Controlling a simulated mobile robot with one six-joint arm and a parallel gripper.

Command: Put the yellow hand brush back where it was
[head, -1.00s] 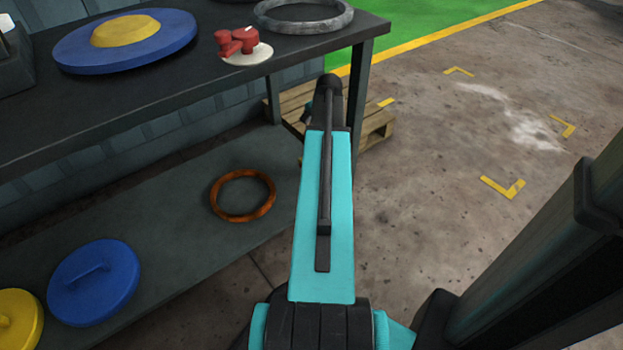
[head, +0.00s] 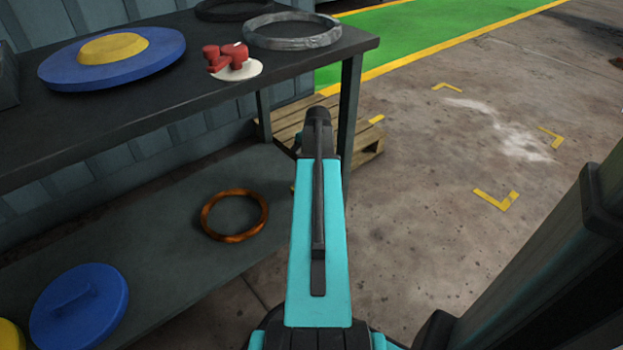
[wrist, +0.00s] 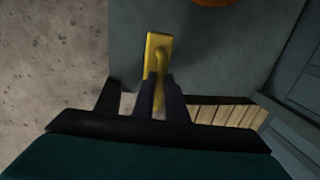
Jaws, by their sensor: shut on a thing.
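The yellow hand brush (wrist: 158,48) shows in the wrist view, with its block pointing away from my gripper. My gripper (wrist: 160,92) is shut on its handle. The brush is seen against the dark grey lower shelf (wrist: 220,70), near the shelf's end. I cannot tell whether it touches the shelf. In the head view my own arm hides the gripper and the brush.
An orange ring (head: 235,236) and a blue lid (head: 78,306) lie on the lower shelf. The bench above holds a blue disc (head: 60,72), red parts (head: 228,57) and a grey ring (head: 290,42). A wooden pallet (head: 368,150) stands beyond the bench leg (head: 350,110).

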